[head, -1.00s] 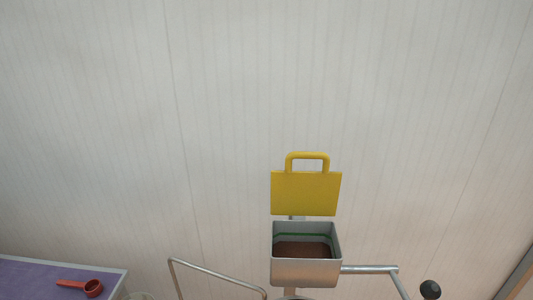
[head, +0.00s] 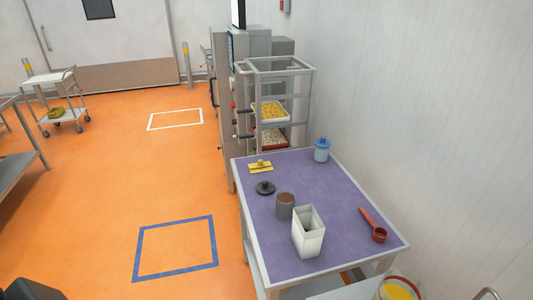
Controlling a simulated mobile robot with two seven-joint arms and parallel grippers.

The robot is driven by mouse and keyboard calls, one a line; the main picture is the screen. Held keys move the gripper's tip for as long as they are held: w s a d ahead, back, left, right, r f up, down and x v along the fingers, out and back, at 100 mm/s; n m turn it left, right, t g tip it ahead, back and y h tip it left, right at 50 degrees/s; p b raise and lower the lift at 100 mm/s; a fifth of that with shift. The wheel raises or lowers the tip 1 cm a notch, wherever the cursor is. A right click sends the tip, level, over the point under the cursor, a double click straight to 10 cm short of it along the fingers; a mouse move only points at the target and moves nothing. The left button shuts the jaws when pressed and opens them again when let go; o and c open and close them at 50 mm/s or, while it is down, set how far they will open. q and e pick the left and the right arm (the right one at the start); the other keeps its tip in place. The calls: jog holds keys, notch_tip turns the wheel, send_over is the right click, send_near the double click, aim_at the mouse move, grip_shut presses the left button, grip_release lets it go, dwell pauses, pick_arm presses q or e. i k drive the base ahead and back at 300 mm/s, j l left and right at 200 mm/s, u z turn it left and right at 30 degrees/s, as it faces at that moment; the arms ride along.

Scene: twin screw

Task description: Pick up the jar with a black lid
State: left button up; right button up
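A black lid with a knob (head: 265,187) lies on the purple-topped table (head: 335,190). Just right of it stands an uncovered grey jar with brown contents (head: 285,207). The black lid looks apart from this jar. A jar with a blue lid (head: 321,150) stands at the table's far right corner. Neither gripper can be made out in the head view. A dark shape cuts into the lower left corner, too cropped to identify.
A white square container (head: 308,233) stands in front of the grey jar. A red scoop (head: 377,230) and a flat yellow piece (head: 260,167) lie on the table. A rack with trays (head: 280,105) stands behind it. Orange floor (head: 180,190) is open to the left.

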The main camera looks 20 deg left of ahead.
aim_at(285, 199)
jog(key=u, duration=0.5)
jog(key=z, duration=0.45)
jog(key=l+z, duration=0.1)
jog(key=z, duration=0.8)
jog(key=l+z, duration=0.1)
jog(key=z, duration=0.85)
jog(key=u, duration=2.35)
jog(key=i+j+z, duration=0.85)
jog(key=j, duration=0.2)
jog(key=i+j+z, duration=0.3)
jog(key=j, duration=0.15)
jog(key=j+z, duration=0.3)
jog(key=j, duration=0.15)
jog(key=i+j+z, duration=0.15)
jog(key=j+z, duration=0.15)
jog(key=j, duration=0.25)
jog(key=j+z, duration=0.3)
jog(key=j, duration=0.25)
jog(key=j+z, duration=0.25)
jog(key=j, duration=0.3)
